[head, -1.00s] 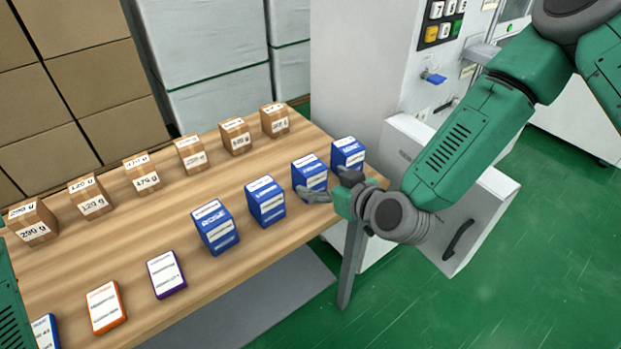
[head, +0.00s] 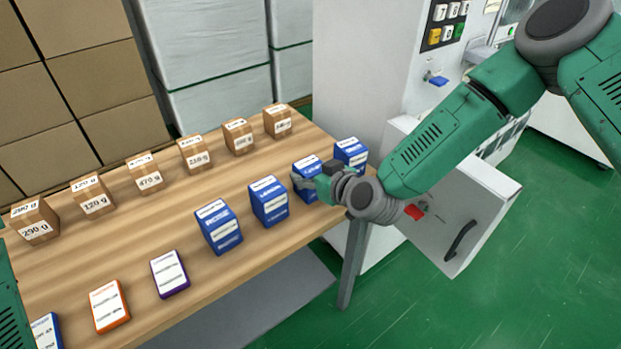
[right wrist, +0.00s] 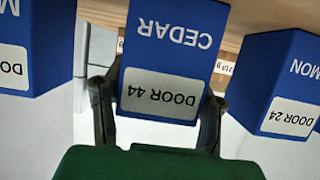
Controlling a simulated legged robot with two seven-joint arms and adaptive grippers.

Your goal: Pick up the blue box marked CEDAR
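The blue CEDAR box (head: 309,161) stands upright near the table's right edge, in the row of blue boxes. In the right wrist view the CEDAR box (right wrist: 165,60) appears upside down, with a DOOR 44 label. My right gripper (head: 308,184) is at this box, with one finger in front of its face. In the wrist view the fingers of the right gripper (right wrist: 158,112) lie on either side of the box, spread about its width; firm contact does not show. Of my left arm only a green part shows at the left edge; its gripper is out of view.
A blue LEMON box (head: 268,203) and another blue box (head: 350,153) stand close on either side. A ROSE box (head: 218,228) is further left. Brown weight-marked boxes line the back of the wooden table (head: 120,250). A white machine (head: 360,80) stands beyond the right edge.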

